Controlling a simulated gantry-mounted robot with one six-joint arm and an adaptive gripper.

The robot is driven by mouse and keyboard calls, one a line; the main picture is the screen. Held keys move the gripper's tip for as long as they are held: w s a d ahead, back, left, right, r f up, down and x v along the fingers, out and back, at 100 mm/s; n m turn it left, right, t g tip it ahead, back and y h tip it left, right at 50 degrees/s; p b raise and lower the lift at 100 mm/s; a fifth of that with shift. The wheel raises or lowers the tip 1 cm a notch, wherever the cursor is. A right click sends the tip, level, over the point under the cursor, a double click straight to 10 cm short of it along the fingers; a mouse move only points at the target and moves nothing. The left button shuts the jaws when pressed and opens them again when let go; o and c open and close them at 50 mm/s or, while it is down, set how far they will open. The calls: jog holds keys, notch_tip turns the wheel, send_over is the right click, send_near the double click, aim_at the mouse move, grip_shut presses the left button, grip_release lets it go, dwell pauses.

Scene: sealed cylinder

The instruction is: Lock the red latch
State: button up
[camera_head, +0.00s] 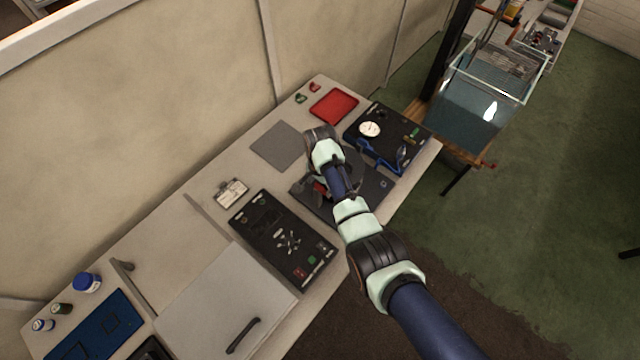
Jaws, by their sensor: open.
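A small red part (319,187), which may be the red latch, shows on the dark board (378,196) in the middle of the bench, just left of my forearm. My gripper (320,199) is a small dark shape close to this red part and is open. Whether they touch cannot be told at this size. My arm crosses over the board from the lower right and hides much of it, including most of whatever stands there. The latch's position, locked or unlocked, cannot be made out.
A black board with a white dial (369,129) and blue clamp-like part (381,157) lies right of my wrist. A red tray (334,106) and grey mat (276,146) lie behind. A black panel (244,222) lies left. A wall backs the bench.

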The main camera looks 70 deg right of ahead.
jog(key=c, duration=1.1)
jog(key=shift+c, duration=0.2)
jog(key=shift+n, duration=0.3)
jog(key=n+p, duration=0.1)
jog(key=n, duration=0.2)
jog(key=shift+d, duration=0.2)
jog(key=n, duration=0.5)
jog(key=shift+d, duration=0.2)
jog(key=n, duration=0.4)
jog(key=shift+w+d+n, duration=0.15)
jog(key=shift+n, duration=0.15)
jog(key=n, duration=0.4)
jog(key=shift+w+d+n, duration=0.1)
jog(key=shift+w+n, duration=0.1)
jog(key=shift+n, duration=0.1)
